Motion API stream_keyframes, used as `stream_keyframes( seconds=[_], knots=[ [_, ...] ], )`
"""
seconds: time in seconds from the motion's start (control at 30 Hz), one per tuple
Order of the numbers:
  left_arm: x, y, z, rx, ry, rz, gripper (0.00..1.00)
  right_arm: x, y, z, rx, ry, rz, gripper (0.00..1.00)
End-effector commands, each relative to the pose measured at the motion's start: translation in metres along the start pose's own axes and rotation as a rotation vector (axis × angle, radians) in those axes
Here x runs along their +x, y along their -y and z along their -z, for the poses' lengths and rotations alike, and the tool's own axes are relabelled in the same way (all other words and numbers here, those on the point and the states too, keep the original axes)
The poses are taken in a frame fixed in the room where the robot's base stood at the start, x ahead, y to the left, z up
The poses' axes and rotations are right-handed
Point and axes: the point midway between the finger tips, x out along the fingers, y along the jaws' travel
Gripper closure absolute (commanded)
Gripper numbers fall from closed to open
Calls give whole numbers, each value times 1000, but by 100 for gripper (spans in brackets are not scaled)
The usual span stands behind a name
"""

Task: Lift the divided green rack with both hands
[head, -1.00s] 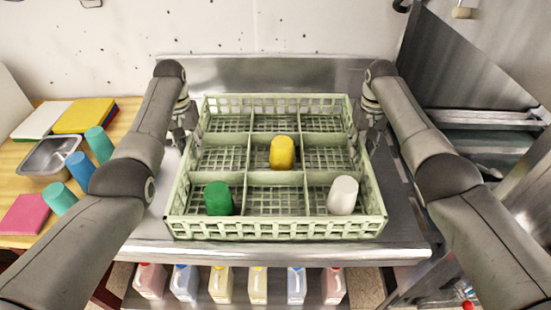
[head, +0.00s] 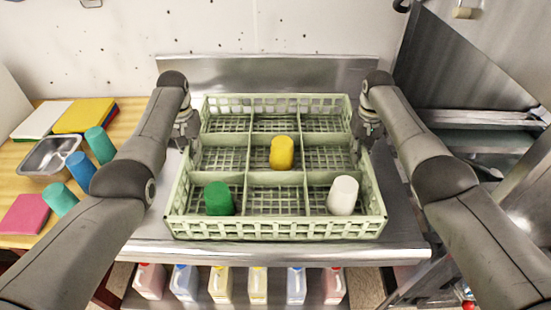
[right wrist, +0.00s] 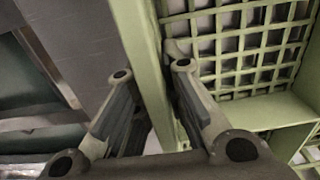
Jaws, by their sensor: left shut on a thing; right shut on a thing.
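The divided green rack (head: 275,229) sits on the steel counter, apparently level. It holds an upside-down green cup (head: 218,198) front left, a yellow cup (head: 282,153) in the middle and a white cup (head: 343,195) front right. My left gripper (head: 186,142) is shut on the rack's left side wall. My right gripper (head: 368,145) is shut on the right side wall. In the right wrist view, the fingers (right wrist: 152,72) of my right gripper straddle the rack's wall (right wrist: 139,45), one on each side. The left fingertips are partly hidden in the head view.
The steel counter (head: 300,250) has a raised backsplash (head: 270,75). A wooden table at left holds a steel pan (head: 45,160), teal and blue cups (head: 80,170) and coloured boards (head: 85,115). Several bottles (head: 220,285) stand below. Steel equipment (head: 470,75) is close at right.

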Motion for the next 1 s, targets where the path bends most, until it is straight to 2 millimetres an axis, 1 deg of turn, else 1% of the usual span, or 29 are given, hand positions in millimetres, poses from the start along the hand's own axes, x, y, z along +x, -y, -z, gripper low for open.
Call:
stream_keyframes(
  seconds=[0.47,0.5,0.77,1.0],
  knots=[
    [-1,0,0,0,-1,0,100,-1,0,0,1,-1,0,100],
    [-4,0,2,0,-7,0,100,-4,0,2,0,-6,1,100],
    [-7,0,2,0,-6,0,100,-7,0,2,0,-5,1,100],
    [-20,0,2,0,-6,0,100,-20,0,2,0,-6,0,100]
  ],
)
